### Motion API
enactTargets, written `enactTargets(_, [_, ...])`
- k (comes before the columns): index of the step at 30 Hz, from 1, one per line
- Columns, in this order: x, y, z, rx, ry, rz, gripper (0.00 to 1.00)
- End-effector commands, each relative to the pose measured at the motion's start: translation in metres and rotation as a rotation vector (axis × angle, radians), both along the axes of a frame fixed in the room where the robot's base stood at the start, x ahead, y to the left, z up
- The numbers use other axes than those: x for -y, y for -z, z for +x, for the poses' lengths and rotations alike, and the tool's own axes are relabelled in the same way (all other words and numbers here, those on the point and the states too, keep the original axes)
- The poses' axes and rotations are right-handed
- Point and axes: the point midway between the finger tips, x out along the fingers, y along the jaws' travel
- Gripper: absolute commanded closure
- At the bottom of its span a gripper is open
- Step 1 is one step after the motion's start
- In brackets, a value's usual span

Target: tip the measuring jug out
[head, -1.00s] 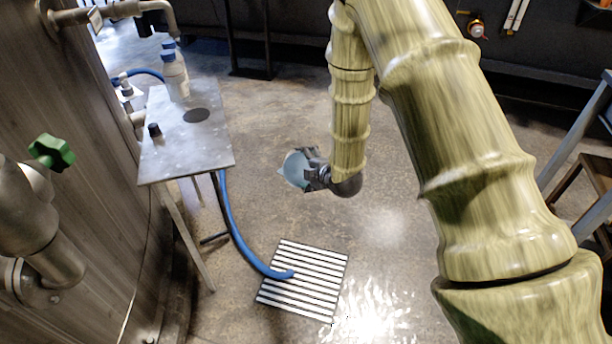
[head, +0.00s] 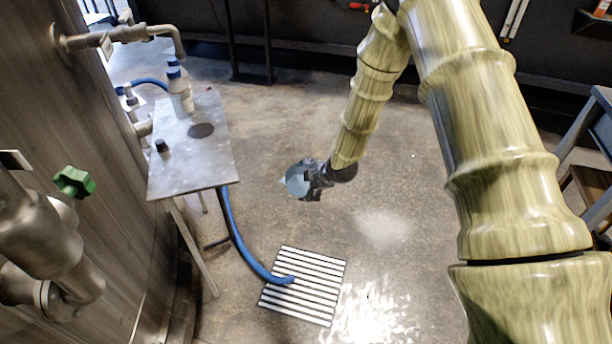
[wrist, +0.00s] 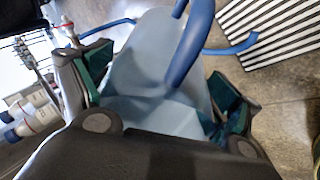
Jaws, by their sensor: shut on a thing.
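The measuring jug (head: 297,181) is pale blue and hangs in the air over open floor, right of the metal table. My gripper (head: 314,178) is shut on it from the right. In the wrist view the jug (wrist: 147,60) lies between the dark, green-padded fingers of my gripper (wrist: 165,95), with its darker blue handle (wrist: 190,48) showing. I cannot tell its exact tilt or whether anything is inside. The slatted floor drain grate (head: 304,284) lies on the floor below, nearer the camera than the jug.
A blue hose (head: 238,238) runs from the table to the grate. The metal table (head: 190,165) holds white bottles (head: 181,96) with blue caps, a dark disc (head: 201,130) and a small black cap (head: 161,146). A large tank (head: 75,140) stands left. Floor right of the grate is clear.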

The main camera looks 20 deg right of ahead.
Motion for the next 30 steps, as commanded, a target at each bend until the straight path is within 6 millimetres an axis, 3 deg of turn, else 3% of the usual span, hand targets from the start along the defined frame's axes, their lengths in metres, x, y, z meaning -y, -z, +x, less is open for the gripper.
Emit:
enactTargets(13, [0.0,-0.003,-0.001,-0.207,0.001,0.046,0.8])
enactTargets(30, [-0.001,0.009,-0.007,-0.448,0.004,0.095,0.8])
